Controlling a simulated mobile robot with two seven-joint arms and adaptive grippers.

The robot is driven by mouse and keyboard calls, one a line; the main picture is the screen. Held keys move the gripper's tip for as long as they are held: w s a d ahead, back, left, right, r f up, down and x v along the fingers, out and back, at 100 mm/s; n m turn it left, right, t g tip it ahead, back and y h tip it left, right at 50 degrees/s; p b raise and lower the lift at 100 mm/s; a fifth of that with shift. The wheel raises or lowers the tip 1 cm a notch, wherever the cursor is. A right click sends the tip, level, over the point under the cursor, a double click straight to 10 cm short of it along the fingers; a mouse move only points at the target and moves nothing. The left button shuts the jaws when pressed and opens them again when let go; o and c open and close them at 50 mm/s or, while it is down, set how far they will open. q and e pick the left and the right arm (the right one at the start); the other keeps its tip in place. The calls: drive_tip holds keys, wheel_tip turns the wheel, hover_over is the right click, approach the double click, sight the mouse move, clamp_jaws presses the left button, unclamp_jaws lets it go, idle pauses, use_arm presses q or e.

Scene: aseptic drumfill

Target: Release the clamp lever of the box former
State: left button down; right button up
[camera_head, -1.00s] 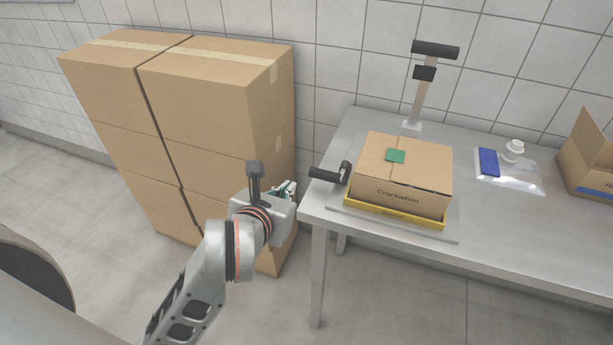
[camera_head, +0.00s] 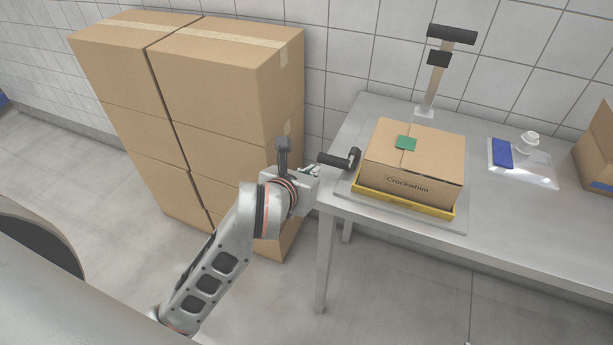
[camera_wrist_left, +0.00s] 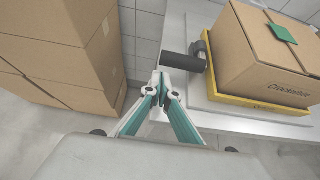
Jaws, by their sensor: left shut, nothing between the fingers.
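The box former on the table has a yellow frame (camera_head: 405,201) around the base of a closed cardboard box (camera_head: 410,166) with a green patch on top. My left gripper (camera_head: 314,171) is just below and left of the handle. In the left wrist view its teal fingers (camera_wrist_left: 163,88) are closed together and empty, close in front of the handle's end. Whether they touch it I cannot tell. My right gripper is not in view.
A post with black bars (camera_head: 433,80) rises behind the box. A blue item and white-capped bag (camera_head: 522,162) and an open carton (camera_head: 597,150) are on the table (camera_head: 500,230) to the right.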

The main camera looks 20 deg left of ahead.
use_arm(q)
drive_tip(key=shift+x, duration=1.75)
drive_tip(key=shift+r, duration=0.1)
